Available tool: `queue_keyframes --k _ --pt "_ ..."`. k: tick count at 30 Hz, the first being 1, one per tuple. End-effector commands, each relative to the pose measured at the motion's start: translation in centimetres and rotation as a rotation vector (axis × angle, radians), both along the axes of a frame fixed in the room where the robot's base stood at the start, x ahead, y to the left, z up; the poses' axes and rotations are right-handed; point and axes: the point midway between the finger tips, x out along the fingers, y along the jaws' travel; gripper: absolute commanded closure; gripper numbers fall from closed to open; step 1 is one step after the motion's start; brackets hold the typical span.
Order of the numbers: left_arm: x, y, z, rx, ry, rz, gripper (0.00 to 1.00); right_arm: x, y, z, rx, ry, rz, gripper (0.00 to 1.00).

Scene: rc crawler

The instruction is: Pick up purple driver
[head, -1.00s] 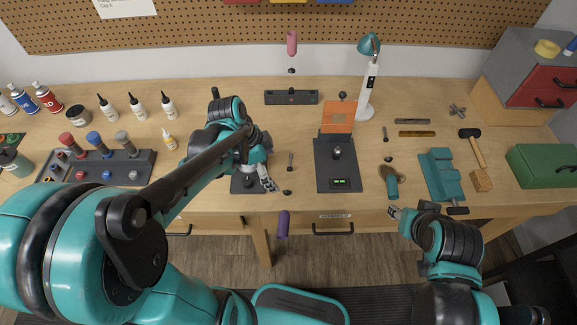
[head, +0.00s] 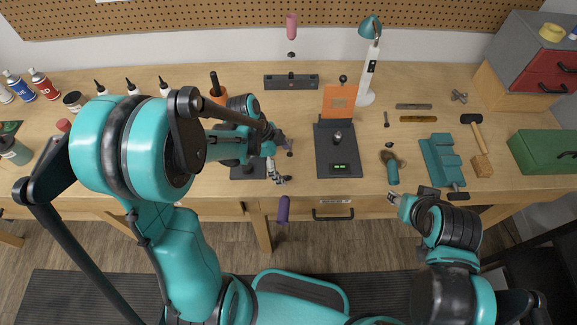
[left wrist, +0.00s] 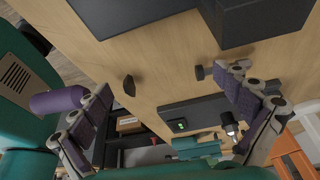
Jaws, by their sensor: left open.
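The purple driver's handle (head: 283,209) shows at the front edge of the workbench, in front of the drawers. In the left wrist view the purple handle (left wrist: 57,102) is at the left, partly behind one finger and not between the fingers. A small dark piece (left wrist: 128,85) lies apart on the wood; I cannot tell whether it belongs to the driver. My left gripper (head: 285,164) is open and empty over the bench, just behind the handle; its spread fingers (left wrist: 165,105) show in the wrist view. My right gripper (head: 394,197) is by the bench's front edge, its jaws unclear.
A black stand with an orange panel (head: 339,103) is right of my left gripper. A teal-handled tool (head: 391,172) and a teal vise-like block (head: 443,160) are farther right. A black rack (head: 291,82) and a white lamp (head: 368,75) stand behind.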

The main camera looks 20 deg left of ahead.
Motion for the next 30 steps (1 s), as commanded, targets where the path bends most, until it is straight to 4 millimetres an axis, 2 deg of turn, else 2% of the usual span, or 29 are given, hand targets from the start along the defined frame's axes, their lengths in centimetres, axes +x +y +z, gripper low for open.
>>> queue_keyframes --k 3,9,23,26,30 --pt "0.0 0.0 0.1 0.000 0.000 0.000 0.00 0.0 0.0 0.1 0.000 0.000 0.000 0.60" --pt "0.0 0.0 0.1 0.000 0.000 0.000 0.53 0.0 0.0 0.1 0.000 0.000 0.000 0.60" --pt "-0.1 0.1 0.4 0.002 0.002 0.001 0.54 0.0 0.0 0.2 0.000 0.000 0.000 0.60" --pt "0.0 0.1 1.3 0.002 0.002 0.001 0.54 0.0 0.0 0.6 0.000 0.000 0.000 0.60" --pt "0.0 0.0 3.5 0.001 0.001 0.001 0.54 0.0 0.0 1.6 0.000 0.000 0.000 0.60"
